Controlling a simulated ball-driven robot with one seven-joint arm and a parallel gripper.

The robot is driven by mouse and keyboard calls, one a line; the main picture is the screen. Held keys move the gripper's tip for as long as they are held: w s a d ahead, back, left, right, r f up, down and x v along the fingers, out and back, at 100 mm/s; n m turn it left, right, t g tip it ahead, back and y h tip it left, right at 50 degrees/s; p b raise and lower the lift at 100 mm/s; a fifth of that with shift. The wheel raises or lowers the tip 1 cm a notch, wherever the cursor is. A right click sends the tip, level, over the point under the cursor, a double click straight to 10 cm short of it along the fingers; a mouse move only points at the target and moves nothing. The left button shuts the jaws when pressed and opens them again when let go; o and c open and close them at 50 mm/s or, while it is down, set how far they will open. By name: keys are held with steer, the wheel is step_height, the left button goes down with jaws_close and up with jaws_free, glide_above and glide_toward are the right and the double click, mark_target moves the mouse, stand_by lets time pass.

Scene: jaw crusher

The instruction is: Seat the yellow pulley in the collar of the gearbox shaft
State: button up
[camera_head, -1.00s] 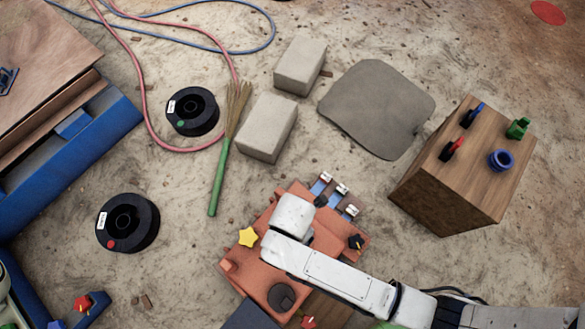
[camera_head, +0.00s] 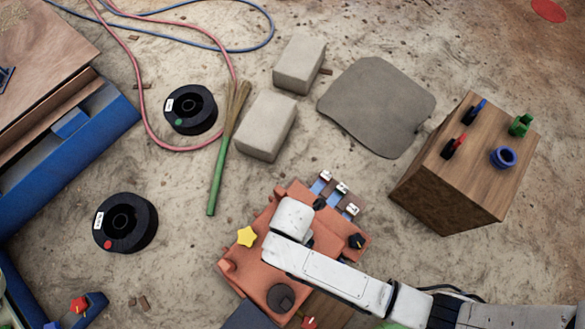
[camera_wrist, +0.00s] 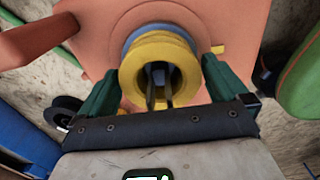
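In the wrist view, the yellow pulley (camera_wrist: 137,73) faces me, with its bore open toward the camera. Dark prongs show inside the bore. A blue ring (camera_wrist: 150,29), seemingly the collar, shows behind the pulley's upper rim, against the orange gearbox housing (camera_wrist: 105,25). I cannot tell how deep the pulley sits. My gripper (camera_wrist: 160,72) has its green fingers wide apart, one on each side of the pulley, with little or no gap visible. In the head view, my white arm covers the middle of the orange gearbox (camera_head: 258,265) and hides the pulley and gripper.
A yellow star knob (camera_head: 247,236) and a black knob (camera_head: 356,241) stick up from the gearbox. A wooden box (camera_head: 450,190) with coloured parts stands right. Grey blocks (camera_head: 266,125), a broom (camera_head: 217,178) and black spools (camera_head: 125,222) lie on the ground beyond.

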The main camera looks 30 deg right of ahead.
step_height(320, 180, up, 12)
steer(key=p, duration=0.4)
steer(key=shift+r, duration=0.15)
stand_by(0.8)
